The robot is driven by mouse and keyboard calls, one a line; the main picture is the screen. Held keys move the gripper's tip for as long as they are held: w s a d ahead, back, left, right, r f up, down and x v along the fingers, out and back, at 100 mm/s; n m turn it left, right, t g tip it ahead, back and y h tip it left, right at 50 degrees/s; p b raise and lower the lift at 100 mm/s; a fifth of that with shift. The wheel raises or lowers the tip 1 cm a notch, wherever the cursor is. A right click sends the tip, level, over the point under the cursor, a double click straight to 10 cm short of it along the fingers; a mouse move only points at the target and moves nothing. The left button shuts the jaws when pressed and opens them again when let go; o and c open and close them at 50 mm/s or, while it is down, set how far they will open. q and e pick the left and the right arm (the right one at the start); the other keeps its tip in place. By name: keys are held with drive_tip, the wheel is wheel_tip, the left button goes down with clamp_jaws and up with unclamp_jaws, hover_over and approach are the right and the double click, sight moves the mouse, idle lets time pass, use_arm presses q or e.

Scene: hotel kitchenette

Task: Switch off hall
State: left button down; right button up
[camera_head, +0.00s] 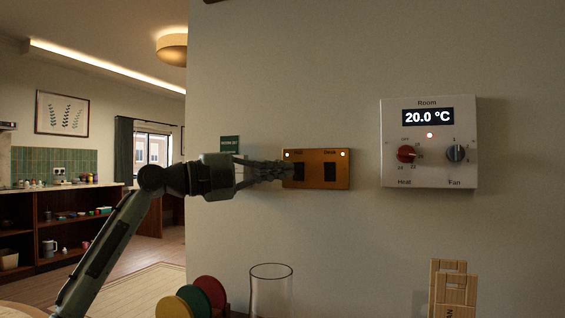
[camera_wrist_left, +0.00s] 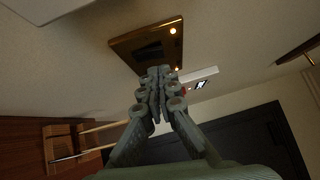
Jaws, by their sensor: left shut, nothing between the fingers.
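A brass switch plate (camera_head: 342,170) with two dark rockers is on the wall. Each rocker has a small lit lamp above it, and both lamps glow. The labels are too small to read surely; the left one is partly covered. My left gripper (camera_head: 284,171) is shut and empty, its fingertips at the left rocker (camera_head: 299,172). I cannot tell whether they touch it. In the left wrist view the shut fingers (camera_wrist_left: 158,72) point at the plate (camera_wrist_left: 135,42), close to one dark rocker. My right gripper is not in view.
A white thermostat panel (camera_head: 428,175) with two knobs reads 20.0 °C, right of the plate. A green sign (camera_head: 230,144) is behind my left gripper. Wall between plate and panel is clear.

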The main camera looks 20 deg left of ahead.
use_arm(q)
drive_tip(key=shift+w, duration=0.8)
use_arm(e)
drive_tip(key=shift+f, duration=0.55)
use_arm(q)
drive_tip(key=shift+w+r, duration=0.1)
drive_tip(key=shift+w+r, duration=0.15)
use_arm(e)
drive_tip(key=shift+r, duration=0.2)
